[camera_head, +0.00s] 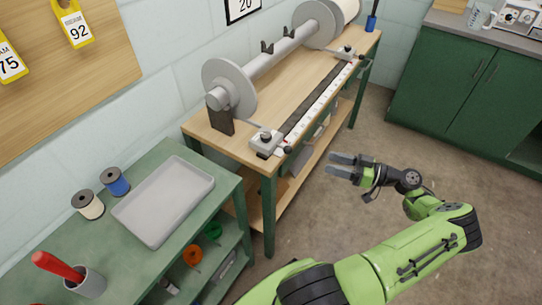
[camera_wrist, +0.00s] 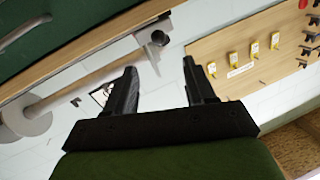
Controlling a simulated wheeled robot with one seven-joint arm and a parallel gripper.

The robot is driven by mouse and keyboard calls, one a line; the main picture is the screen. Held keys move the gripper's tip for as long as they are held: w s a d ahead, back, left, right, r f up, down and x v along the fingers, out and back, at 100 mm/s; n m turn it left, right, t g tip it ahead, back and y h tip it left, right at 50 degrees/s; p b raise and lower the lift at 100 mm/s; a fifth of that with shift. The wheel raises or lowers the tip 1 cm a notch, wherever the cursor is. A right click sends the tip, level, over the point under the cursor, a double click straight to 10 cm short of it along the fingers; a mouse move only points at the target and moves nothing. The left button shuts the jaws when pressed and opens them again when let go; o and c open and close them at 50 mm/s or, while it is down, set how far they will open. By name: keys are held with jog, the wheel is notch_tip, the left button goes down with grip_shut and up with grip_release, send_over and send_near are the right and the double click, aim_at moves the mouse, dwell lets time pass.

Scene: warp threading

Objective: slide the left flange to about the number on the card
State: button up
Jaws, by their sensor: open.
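The left flange (camera_head: 231,84) is a grey disc near the left end of a long roller (camera_head: 278,52) on the wooden bench. A rod leads from it to a grey slider block (camera_head: 267,140) at the near end of the dark rail and white scale (camera_head: 318,103). The card (camera_head: 245,5) on the wall reads 20; its top is cut off. The right flange (camera_head: 314,24) is at the roller's far end. My gripper (camera_head: 343,166) is open and empty, in front of the bench and apart from it. In the wrist view its two fingers (camera_wrist: 160,85) are spread with nothing between them.
A second slider block (camera_head: 345,52) sits at the scale's far end. A green side bench with a grey tray (camera_head: 165,200), thread spools (camera_head: 115,182) and a cup with a red-handled tool (camera_head: 85,280) is at lower left. Green cabinets (camera_head: 470,75) stand right. Floor between is clear.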

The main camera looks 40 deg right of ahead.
aim_at(288, 150)
jog(key=x, duration=1.5)
jog(key=shift+w+d+b, duration=0.15)
jog(key=shift+w+b, duration=0.1)
jog(key=shift+b, duration=0.15)
grip_shut()
